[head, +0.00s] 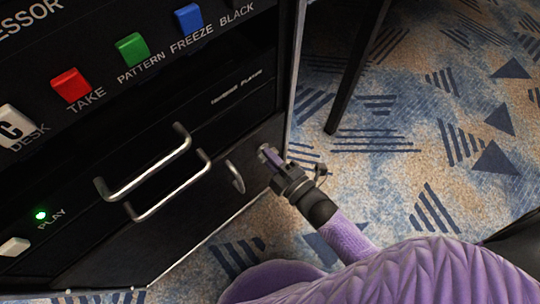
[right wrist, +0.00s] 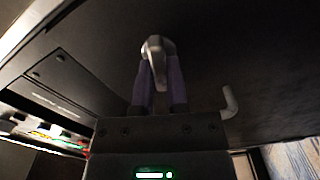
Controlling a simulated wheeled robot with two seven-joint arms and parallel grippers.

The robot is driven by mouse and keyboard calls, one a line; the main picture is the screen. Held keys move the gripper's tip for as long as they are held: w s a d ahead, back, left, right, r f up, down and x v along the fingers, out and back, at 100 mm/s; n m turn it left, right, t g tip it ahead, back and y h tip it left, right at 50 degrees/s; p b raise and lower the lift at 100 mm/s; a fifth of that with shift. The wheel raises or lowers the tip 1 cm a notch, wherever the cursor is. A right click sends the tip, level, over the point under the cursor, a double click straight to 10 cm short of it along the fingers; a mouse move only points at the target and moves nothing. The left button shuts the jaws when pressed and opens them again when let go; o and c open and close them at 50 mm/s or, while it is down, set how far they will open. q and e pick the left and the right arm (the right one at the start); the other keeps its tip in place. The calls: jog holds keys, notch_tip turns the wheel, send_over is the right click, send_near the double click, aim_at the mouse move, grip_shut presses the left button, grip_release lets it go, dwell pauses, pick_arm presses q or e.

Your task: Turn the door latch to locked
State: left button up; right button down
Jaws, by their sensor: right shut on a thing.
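The door latch (right wrist: 155,48) is a small silver lever on the dark cabinet door (head: 190,225). My right gripper (head: 268,156) is at the door's right part, near the cabinet's edge. In the right wrist view its two purple fingers (right wrist: 158,82) are closed on the latch, one on each side. The latch points toward the gripper's palm there. In the head view the fingers mostly hide it, and I cannot read a locked or unlocked mark. My left gripper is not in view.
A curved silver handle (head: 235,177) stands out from the door just left of my right gripper. Coloured buttons (head: 132,48) line the top panel. A dark leg (head: 357,70) stands on the open carpet at right.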

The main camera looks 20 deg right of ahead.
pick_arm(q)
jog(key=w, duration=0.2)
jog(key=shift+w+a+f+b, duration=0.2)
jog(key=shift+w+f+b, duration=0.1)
pick_arm(e)
jog(key=n, duration=0.3)
jog(key=shift+f+n, duration=0.15)
jog(key=shift+n, duration=0.15)
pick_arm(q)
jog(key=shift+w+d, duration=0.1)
pick_arm(e)
jog(key=c, duration=0.7)
grip_release()
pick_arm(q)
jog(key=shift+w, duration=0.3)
pick_arm(e)
jog(key=shift+o, duration=0.3)
